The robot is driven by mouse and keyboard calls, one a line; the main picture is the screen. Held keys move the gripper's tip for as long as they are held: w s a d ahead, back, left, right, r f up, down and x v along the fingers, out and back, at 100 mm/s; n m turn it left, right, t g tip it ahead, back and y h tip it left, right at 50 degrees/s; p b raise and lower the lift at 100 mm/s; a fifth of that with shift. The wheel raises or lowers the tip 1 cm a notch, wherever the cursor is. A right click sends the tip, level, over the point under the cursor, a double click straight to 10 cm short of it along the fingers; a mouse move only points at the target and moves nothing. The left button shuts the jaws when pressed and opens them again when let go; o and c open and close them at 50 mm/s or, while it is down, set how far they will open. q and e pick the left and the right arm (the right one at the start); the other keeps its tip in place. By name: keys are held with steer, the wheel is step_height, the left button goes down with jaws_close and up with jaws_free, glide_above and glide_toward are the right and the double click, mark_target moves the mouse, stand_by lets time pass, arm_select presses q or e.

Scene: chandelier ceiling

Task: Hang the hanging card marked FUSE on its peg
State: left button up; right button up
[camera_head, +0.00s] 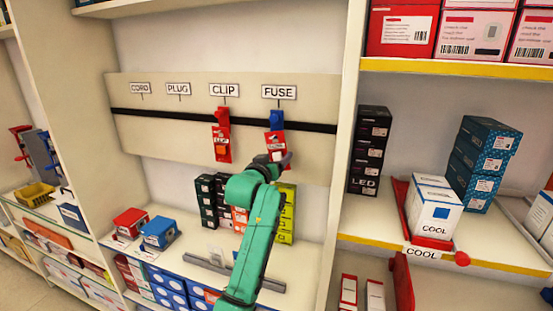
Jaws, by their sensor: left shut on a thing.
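The FUSE label (278,92) is at the right end of the label row on the beige back panel (180,145). Just below it is a red hanging card (275,140) with a blue upper part, in front of the black rail. My left gripper (280,160) is at the card's lower end and shut on it; the fingers partly hide that end. The card's top is close to the rail under the label, but I cannot tell whether it is on the peg. The peg itself is hidden. My right gripper is not in view.
A red card (222,142) hangs under the CLIP label (225,91). The CORD label (140,88) and PLUG label (178,89) have no cards below. Several small boxes (207,200) stand on the shelf beneath. An upright divider (345,130) is right of the panel.

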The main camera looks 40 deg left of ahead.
arm_select(q)
steer(key=o, duration=0.9)
steer(key=b+v, duration=0.4)
steer(key=v, duration=1)
steer(key=shift+s+d+r, duration=0.1)
steer(key=shift+s, duration=0.2)
